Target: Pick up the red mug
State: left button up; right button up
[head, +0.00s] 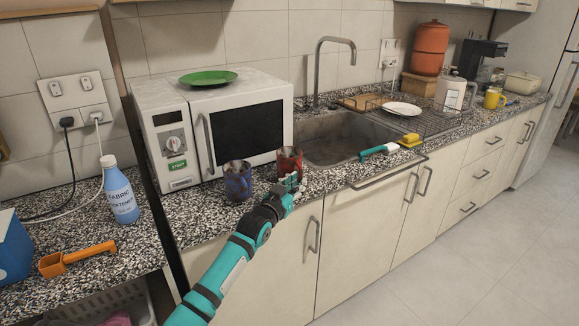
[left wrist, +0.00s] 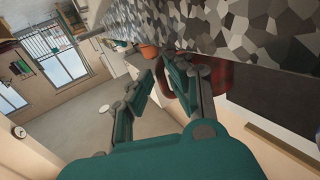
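The red mug (head: 290,162) stands upright on the speckled counter, in front of the microwave's right end and beside the sink. My left gripper (head: 291,186) is at the mug's near side, low by the counter's front edge. In the left wrist view the mug (left wrist: 221,76) is partly hidden behind one finger. The two fingers of my left gripper (left wrist: 164,88) are apart, and part of what looks like the mug's handle shows between them. I cannot tell whether a finger touches it. My right gripper is not in view.
A blue mug (head: 238,181) stands close to the left of the red one. The microwave (head: 163,135) is right behind both. The sink (head: 335,145) lies to the right, with a teal-handled brush (head: 378,151) at its front edge. A bottle (head: 119,192) stands at left.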

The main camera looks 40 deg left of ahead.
pick_arm(q)
jog(key=w, duration=0.2)
jog(key=shift+w+a+f, duration=0.1)
jog(key=shift+w, duration=0.3)
grip_shut()
